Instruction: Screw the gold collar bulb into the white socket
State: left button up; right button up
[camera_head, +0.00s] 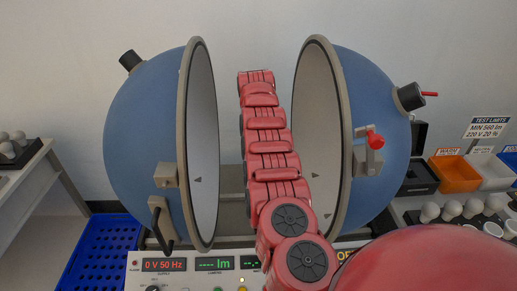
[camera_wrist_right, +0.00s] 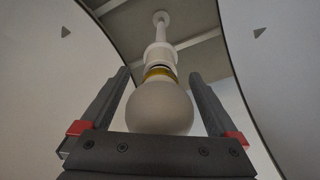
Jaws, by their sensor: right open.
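In the right wrist view, the gold collar bulb (camera_wrist_right: 160,108) has a white globe and a gold band at its neck. The neck meets the white socket (camera_wrist_right: 160,54), which sits at the end of a thin white stem. A narrow dark band shows between gold collar and socket; I cannot tell how deep the bulb sits. My right gripper (camera_wrist_right: 158,73) is open, with one finger on each side of the globe and visible space beside it. In the head view my right arm reaches between the sphere halves and hides bulb, socket and gripper. My left gripper is out of view.
The blue sphere halves (camera_head: 140,120) (camera_head: 368,110) stand open on both sides of my arm. The meter panel (camera_head: 195,272) is in front. A blue crate (camera_head: 95,250) is at left. Bulbs (camera_head: 452,209) and bins, one orange (camera_head: 456,174), are at right.

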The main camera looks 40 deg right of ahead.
jog(key=n+b, duration=0.5)
jog(key=b, duration=0.1)
jog(key=shift+d+f+n+t, duration=0.1)
jog(key=shift+f+n+t, duration=0.2)
jog(key=shift+f+n, duration=0.1)
jog(key=shift+r+n+y+b, duration=0.15)
jog(key=shift+n+y+b, duration=0.25)
jog(key=shift+n, duration=0.6)
jog(key=shift+r+n, duration=0.15)
jog(key=shift+n, duration=0.75)
jog(key=shift+r+n, duration=0.25)
jog(key=shift+n, duration=0.65)
jog(key=shift+r+n+y+p, duration=0.1)
jog(key=shift+n+y+p, duration=0.2)
jog(key=shift+n+p, duration=0.5)
jog(key=shift+n, duration=0.9)
jog(key=shift+f, duration=0.25)
